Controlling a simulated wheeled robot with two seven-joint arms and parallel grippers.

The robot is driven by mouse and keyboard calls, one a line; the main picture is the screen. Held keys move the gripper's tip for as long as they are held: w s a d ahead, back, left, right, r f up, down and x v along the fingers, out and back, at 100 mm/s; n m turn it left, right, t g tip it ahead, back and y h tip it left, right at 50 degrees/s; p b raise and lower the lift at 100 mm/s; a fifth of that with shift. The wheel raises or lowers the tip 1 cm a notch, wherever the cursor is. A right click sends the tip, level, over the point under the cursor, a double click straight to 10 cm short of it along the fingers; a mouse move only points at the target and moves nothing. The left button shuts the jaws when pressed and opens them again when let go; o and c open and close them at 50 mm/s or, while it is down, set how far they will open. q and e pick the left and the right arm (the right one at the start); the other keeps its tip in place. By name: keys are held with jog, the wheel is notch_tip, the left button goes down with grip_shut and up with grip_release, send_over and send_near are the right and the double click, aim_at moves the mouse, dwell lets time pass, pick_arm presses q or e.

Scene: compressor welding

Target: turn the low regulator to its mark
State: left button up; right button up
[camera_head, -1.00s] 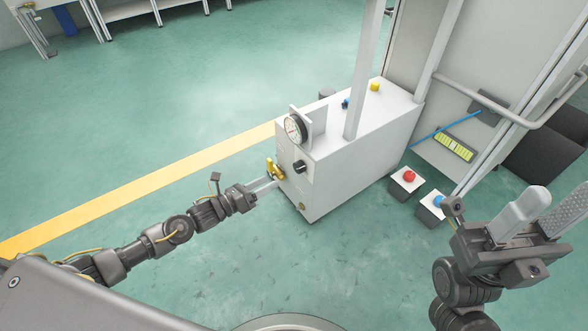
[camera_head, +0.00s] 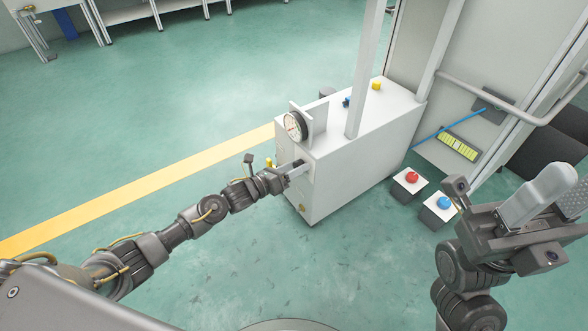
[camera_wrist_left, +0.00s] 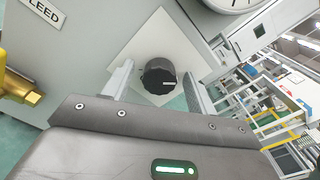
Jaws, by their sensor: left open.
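The low regulator appears to be the black round knob (camera_wrist_left: 158,76) on a white square plate (camera_wrist_left: 150,38) on the cabinet front. A short pale line shows on its face; I cannot make out a mark on the plate. My left gripper (camera_head: 300,168) is open, and in the left wrist view its fingers (camera_wrist_left: 155,92) stand on either side of the knob, with no clear grip on it. In the head view the gripper mostly hides the knob. My right gripper (camera_head: 560,200) is open and empty at the right, away from the cabinet.
A round gauge (camera_head: 295,126) sits above the knob on the grey cabinet (camera_head: 350,165). A brass valve (camera_wrist_left: 18,88) and a label ending "LEED" (camera_wrist_left: 43,12) are beside it. Red (camera_head: 411,177) and blue (camera_head: 444,202) button boxes stand on the floor to the right.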

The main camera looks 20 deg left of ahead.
pick_arm(q)
jog(key=c, duration=1)
